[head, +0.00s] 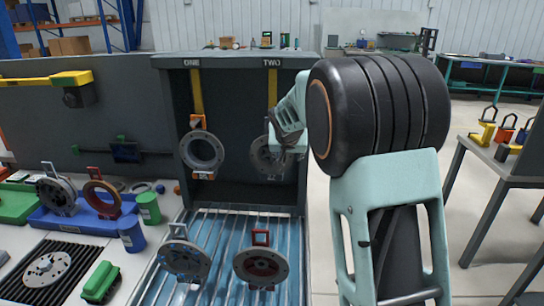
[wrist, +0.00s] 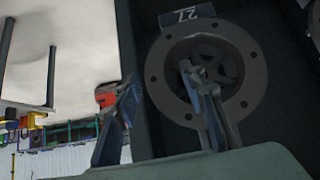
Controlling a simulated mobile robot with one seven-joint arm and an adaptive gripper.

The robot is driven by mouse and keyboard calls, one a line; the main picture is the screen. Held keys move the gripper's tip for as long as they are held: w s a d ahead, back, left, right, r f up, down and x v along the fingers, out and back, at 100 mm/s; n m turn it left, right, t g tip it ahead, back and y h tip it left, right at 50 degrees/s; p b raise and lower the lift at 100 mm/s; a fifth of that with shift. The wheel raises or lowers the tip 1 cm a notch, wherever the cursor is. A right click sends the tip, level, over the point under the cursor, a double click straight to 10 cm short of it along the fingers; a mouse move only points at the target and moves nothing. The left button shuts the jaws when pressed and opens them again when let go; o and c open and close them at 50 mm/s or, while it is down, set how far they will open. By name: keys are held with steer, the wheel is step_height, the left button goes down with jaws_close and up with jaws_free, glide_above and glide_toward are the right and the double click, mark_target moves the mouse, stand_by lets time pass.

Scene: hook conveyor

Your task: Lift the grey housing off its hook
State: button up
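A grey round housing (head: 262,158) hangs under the sign TWO, partly hidden by my gripper. Its flanged ring with bolt holes fills much of the wrist view (wrist: 253,75). A second grey housing (head: 201,152) hangs on an orange hook piece under the sign ONE. My gripper (head: 280,138) is in front of the housing under TWO. In the wrist view its fingers (wrist: 163,110) are spread apart with nothing held. One finger overlaps the housing's face and the other is out to the left of it. I cannot tell whether the finger touches the housing.
A slatted blue tray (head: 215,230) lies below the hooks, with a grey housing (head: 185,260) and a dark red one (head: 261,266) on it. A blue fixture (head: 75,218) and green blocks stand at left. The dark booth walls close in the hanging housings.

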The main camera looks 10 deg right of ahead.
steer(key=shift+w+f, duration=0.15)
steer(key=shift+c, duration=0.4)
jaws_close()
steer(key=shift+r, duration=0.2)
